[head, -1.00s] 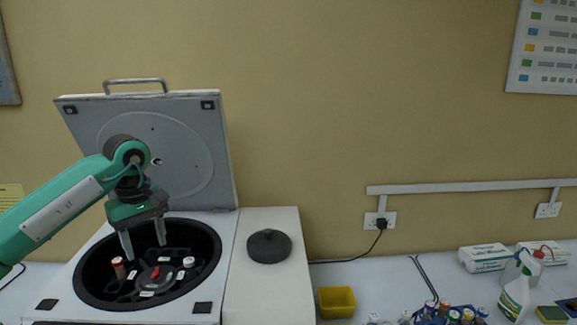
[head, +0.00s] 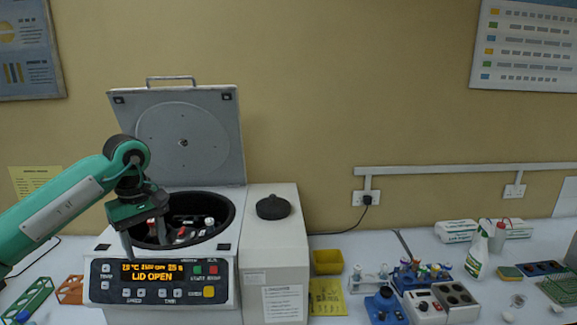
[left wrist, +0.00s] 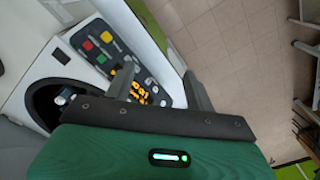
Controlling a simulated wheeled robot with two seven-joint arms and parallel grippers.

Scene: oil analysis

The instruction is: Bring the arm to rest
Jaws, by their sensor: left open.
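My left gripper (head: 144,237) is open and empty, its fingers pointing down at the front left of the centrifuge bowl (head: 228,207) in the head view. The green arm comes in from the left. In the left wrist view its two dark fingers (left wrist: 160,88) stand apart with nothing between them, and the centrifuge's control panel shows beyond them. The centrifuge (head: 236,300) has its lid (head: 190,125) raised, and its display (head: 152,273) reads "LID OPEN". Tubes with red and white caps are in the bowl, partly hidden by the gripper. My right gripper is not in view.
A white block with a black knob (head: 273,207) adjoins the centrifuge on the right. Green (head: 30,300) and orange racks lie at left.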

